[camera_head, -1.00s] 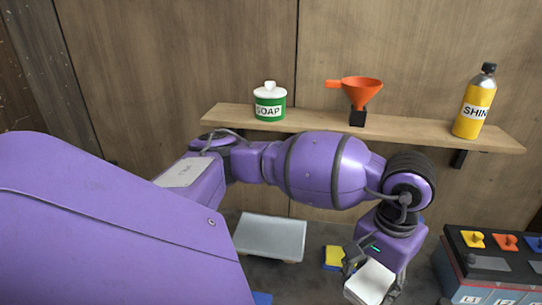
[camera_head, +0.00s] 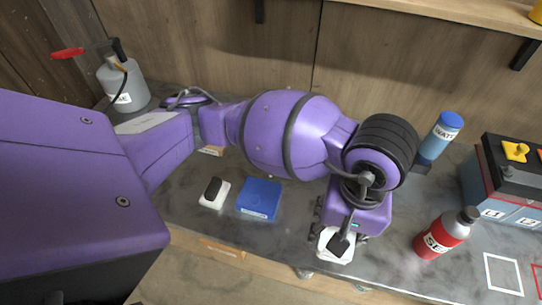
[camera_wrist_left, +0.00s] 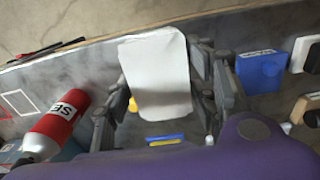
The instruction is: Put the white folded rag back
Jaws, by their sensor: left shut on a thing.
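The white folded rag (camera_head: 336,246) is held in my left gripper (camera_head: 334,238), over the front part of the grey bench top (camera_head: 290,225). In the left wrist view the rag (camera_wrist_left: 158,70) hangs between the dark fingers of the left gripper (camera_wrist_left: 162,95), which are shut on it. A white outlined square (camera_head: 503,273) is marked on the bench at the right, with part of a red outline beside it. The rag is apart from these marks. My right gripper is not in view.
A battery-like box (camera_head: 505,190) is at the far right. A blue box (camera_head: 260,198), a white block with a black top (camera_head: 214,193) and a grey sprayer (camera_head: 122,85) are left.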

